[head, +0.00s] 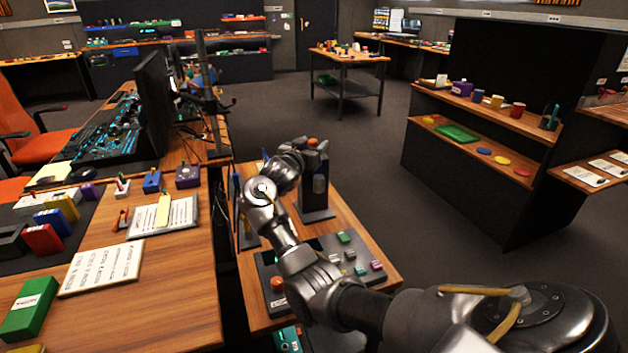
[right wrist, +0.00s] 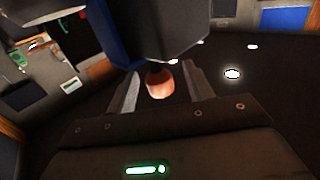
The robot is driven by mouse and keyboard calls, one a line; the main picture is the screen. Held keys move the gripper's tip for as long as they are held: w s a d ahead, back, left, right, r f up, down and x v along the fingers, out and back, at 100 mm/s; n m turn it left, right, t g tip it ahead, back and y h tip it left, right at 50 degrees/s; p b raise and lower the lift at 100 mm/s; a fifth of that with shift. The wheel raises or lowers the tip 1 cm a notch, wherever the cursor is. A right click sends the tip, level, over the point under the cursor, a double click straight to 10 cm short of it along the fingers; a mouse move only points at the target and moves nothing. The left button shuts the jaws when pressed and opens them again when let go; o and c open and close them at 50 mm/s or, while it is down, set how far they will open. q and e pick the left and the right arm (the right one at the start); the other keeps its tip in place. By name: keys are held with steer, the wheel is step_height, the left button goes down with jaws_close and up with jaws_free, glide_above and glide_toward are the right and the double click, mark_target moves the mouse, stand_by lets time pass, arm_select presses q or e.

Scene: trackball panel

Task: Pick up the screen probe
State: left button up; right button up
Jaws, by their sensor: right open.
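A dark upright stand (head: 316,200) with an orange-red cap (head: 312,142) on top stands at the far end of the small wooden table. I take the capped piece to be the screen probe, but its shape is mostly hidden. My right gripper (head: 302,149) is beside the top of the stand, largely covered by my own wrist. In the right wrist view my right gripper (right wrist: 162,78) is open, and the rounded reddish cap (right wrist: 159,84) shows between its two fingers, with no clear grasp. A dark grey and blue body (right wrist: 160,30) adjoins the cap. My left gripper is not seen.
A control panel (head: 330,246) with small coloured blocks and an orange ball (head: 277,284) lies on the small table, partly under my forearm. A blue upright panel (head: 237,188) stands left of my wrist. The left desk (head: 180,290) holds cards and coloured boxes.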

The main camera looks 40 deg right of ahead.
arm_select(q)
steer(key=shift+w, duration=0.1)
arm_select(e)
jaws_close()
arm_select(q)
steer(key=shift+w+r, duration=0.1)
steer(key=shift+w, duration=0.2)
